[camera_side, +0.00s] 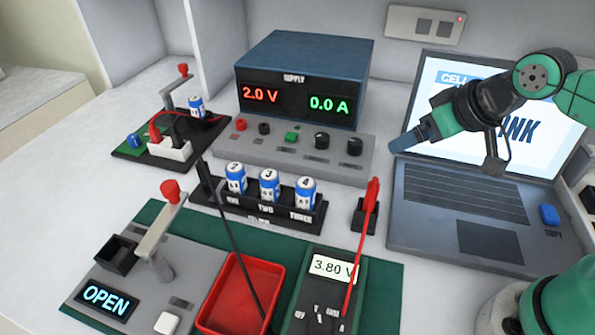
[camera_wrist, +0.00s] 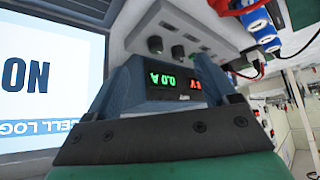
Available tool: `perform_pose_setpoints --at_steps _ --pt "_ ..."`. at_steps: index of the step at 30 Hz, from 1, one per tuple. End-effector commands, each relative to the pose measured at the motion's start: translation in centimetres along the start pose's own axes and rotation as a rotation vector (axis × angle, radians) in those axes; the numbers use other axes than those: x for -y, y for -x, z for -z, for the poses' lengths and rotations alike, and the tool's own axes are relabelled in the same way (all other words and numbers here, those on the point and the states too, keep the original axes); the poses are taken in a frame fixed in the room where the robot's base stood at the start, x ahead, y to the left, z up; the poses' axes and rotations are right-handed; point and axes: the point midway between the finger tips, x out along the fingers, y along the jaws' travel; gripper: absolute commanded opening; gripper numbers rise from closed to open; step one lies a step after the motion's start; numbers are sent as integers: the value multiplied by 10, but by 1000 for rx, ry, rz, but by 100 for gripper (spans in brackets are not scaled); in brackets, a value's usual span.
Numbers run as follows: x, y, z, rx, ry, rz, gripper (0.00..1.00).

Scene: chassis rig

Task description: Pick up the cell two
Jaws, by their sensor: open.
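Three blue-and-white cells stand upright in a black rack (camera_side: 262,217). The cell marked 2 (camera_side: 236,178) is in slot ONE, the cell marked 3 (camera_side: 269,186) in slot TWO, and the cell marked 4 (camera_side: 305,193) in slot THREE. My gripper (camera_side: 407,142) is in the air, right of and above the rack, in front of the laptop. It is open, with nothing seen in it; its fingertips are small and hard to make out.
Another cell (camera_side: 197,106) sits in a fixture at left. A red tray (camera_side: 240,295) and lever fixture (camera_side: 160,240) are in front.

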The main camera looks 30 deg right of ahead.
Motion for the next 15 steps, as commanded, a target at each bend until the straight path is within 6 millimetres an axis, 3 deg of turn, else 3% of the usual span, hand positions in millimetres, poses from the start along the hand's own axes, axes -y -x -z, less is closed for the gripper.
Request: perform_pose_setpoints --at_steps 5,9,15 --pt "34 -22 34 -83 95 92 78" --pt "75 -48 58 -173 184 184 78" --pt "137 -86 70 -298 291 310 78"
